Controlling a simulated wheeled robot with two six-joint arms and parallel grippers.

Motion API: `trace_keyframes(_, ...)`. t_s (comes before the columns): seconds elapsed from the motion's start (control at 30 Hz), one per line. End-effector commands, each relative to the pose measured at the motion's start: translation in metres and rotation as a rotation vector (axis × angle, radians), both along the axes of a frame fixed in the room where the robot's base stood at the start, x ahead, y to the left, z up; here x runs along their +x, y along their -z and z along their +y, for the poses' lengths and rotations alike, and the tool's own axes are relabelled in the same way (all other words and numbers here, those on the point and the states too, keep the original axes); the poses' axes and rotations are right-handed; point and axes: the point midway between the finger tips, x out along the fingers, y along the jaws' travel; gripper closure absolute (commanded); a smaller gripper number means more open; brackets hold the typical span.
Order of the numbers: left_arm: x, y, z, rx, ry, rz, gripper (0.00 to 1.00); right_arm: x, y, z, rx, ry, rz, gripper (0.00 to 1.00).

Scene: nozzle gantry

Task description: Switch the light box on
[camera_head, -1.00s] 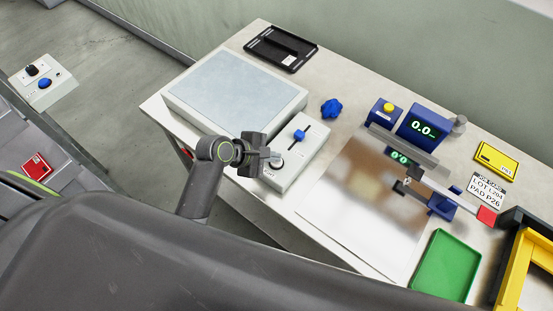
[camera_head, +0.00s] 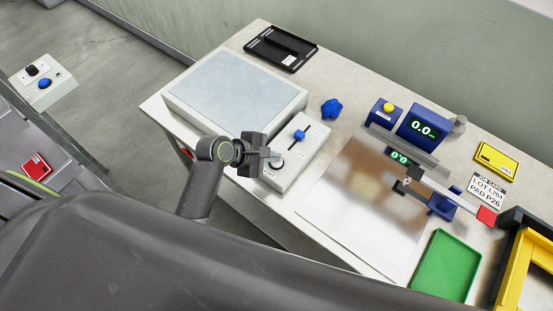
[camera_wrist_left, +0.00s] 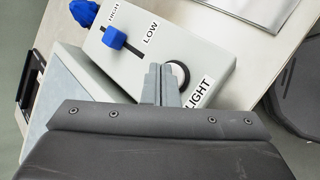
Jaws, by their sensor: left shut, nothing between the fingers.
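The light box (camera_head: 232,88) is a pale flat panel at the left of the table, and it looks unlit. Its grey control box (camera_head: 306,152) stands beside it with a blue slider (camera_head: 299,134) marked HIGH and LOW. In the left wrist view, a round dark-rimmed button (camera_wrist_left: 178,76) sits by the LIGHT label (camera_wrist_left: 200,92), and the blue slider knob (camera_wrist_left: 114,38) shows too. My left gripper (camera_head: 275,156) is shut and empty, its fingertips at the button and partly covering it. I cannot tell whether they touch. My right gripper is not in view.
A blue knob-like piece (camera_head: 331,108) and a black tray (camera_head: 281,48) lie behind the control box. A shiny metal plate (camera_head: 345,205) covers the table to the right, with blue display units (camera_head: 420,128) behind it. A green tray (camera_head: 446,265) is at the front right.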

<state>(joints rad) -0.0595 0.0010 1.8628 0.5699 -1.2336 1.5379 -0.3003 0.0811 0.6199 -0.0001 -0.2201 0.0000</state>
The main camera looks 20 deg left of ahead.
Motion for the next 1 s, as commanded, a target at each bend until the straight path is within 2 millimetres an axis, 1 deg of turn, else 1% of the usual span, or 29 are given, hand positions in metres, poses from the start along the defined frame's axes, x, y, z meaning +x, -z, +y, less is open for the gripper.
trace_keyframes(0.37,-0.0001,0.0011,0.0000,0.000,0.001,0.001,1.00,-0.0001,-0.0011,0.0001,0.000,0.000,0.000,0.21)
trace_keyframes(0.63,-0.0005,0.0091,0.0000,0.000,0.000,0.001,1.00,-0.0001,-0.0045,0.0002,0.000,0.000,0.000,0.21)
trace_keyframes(1.0,-0.0007,0.0079,0.0001,0.001,0.000,0.002,1.00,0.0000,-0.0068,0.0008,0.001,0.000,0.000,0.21)
